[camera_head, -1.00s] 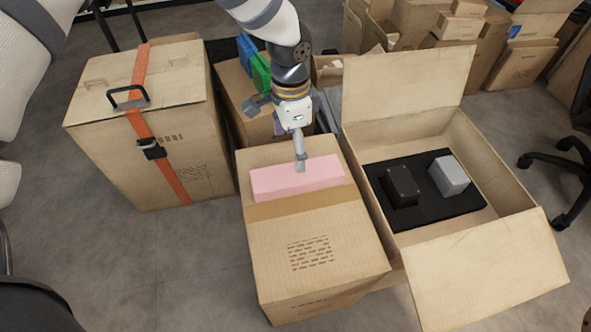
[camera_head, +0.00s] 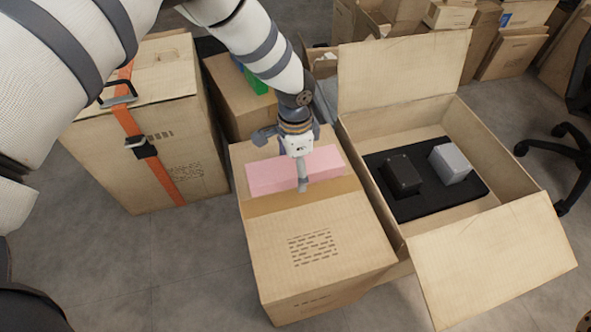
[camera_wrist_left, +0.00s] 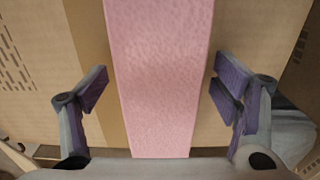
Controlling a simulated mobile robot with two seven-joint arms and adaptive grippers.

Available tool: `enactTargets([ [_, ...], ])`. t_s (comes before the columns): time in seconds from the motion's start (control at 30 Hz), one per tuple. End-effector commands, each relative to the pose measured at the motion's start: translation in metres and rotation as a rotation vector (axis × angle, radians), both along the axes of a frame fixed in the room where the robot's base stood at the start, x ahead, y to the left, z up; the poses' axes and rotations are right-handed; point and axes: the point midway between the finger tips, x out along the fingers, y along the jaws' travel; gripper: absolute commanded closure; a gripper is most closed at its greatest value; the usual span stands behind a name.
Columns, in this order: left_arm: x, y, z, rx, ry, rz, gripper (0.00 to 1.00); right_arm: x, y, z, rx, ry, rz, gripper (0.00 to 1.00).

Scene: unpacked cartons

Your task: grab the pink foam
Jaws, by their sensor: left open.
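The pink foam (camera_head: 268,175) is a long pink block lying on top of a closed carton (camera_head: 275,225), near its far edge. It also fills the middle of the left wrist view (camera_wrist_left: 160,75), running from the top edge down toward the gripper. My left gripper (camera_head: 301,180) is over the foam and hides part of it. In the left wrist view my left gripper (camera_wrist_left: 158,92) is open, with one finger on each side of the foam and a visible gap on both sides. My right gripper is not in view.
An open carton (camera_head: 490,265) at the right holds a black tray with a black box (camera_head: 402,175) and a grey box (camera_head: 450,163). A tall carton (camera_head: 100,165) with an orange strap stands at the left. More cartons stand behind. Bare floor shows at the front left.

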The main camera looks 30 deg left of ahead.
Motion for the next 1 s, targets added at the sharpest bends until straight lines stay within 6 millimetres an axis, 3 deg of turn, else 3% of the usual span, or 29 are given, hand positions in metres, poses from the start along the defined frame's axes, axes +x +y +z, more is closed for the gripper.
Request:
enactTargets([
  [0.17,0.001,0.0,0.001,-0.001,-0.002,0.0,0.21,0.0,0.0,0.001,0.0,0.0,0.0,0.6],
  [0.33,0.0,0.0,0.001,0.0,-0.001,0.0,0.59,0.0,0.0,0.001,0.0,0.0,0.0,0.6],
  [0.73,0.001,0.0,0.005,-0.001,-0.002,0.0,0.6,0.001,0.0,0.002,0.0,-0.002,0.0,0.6],
  [0.9,0.002,0.0,0.034,-0.001,-0.006,0.0,0.6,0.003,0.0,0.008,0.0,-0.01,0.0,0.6],
  [1.0,0.005,-0.019,0.058,0.0,-0.007,-0.005,0.6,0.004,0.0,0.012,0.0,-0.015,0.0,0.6],
])
